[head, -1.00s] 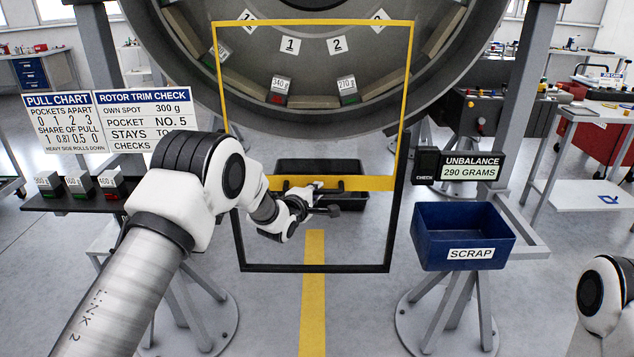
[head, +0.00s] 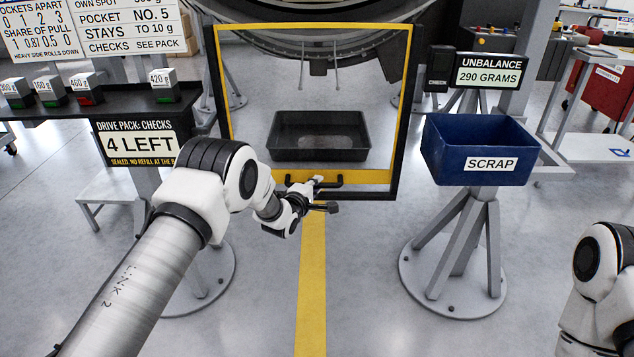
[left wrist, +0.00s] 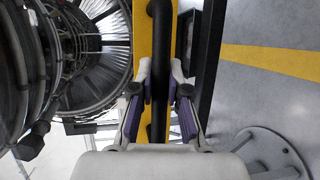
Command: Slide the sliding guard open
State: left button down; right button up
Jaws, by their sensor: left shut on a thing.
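The sliding guard (head: 372,177) is a clear panel with a yellow border, in a black frame (head: 392,193) in the middle of the head view. Its yellow lower bar lies close to the bottom of the black frame. A black handle (head: 341,181) is on that lower bar. My left gripper (head: 316,184) is shut on the handle. In the left wrist view the fingers (left wrist: 159,92) sit on both sides of the black handle bar (left wrist: 160,35), in front of the yellow strip. My right gripper is out of view; only part of that arm shows at lower right.
A black tray (head: 361,153) shows through the guard. A blue scrap bin (head: 433,152) on a stand is at right, below the unbalance display (head: 489,76). At left is a shelf (head: 120,110) with several weights. The floor in front is clear.

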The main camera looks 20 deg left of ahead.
pick_arm(q)
jog(key=shift+a+f, duration=0.2)
jog(key=shift+a, duration=0.05)
jog(key=c, duration=1.4)
grip_release()
jog(key=shift+s, duration=0.1)
jog(key=shift+c, duration=0.2)
jog(key=o, duration=0.3)
jog(key=shift+a, duration=0.2)
jog(key=shift+s+a, duration=0.1)
jog(key=shift+r, duration=0.1)
jog(key=shift+s+d, duration=0.1)
jog(key=shift+d, duration=0.15)
jog(key=v, duration=1.1)
jog(key=shift+s+a, duration=0.15)
jog(key=shift+s, duration=0.25)
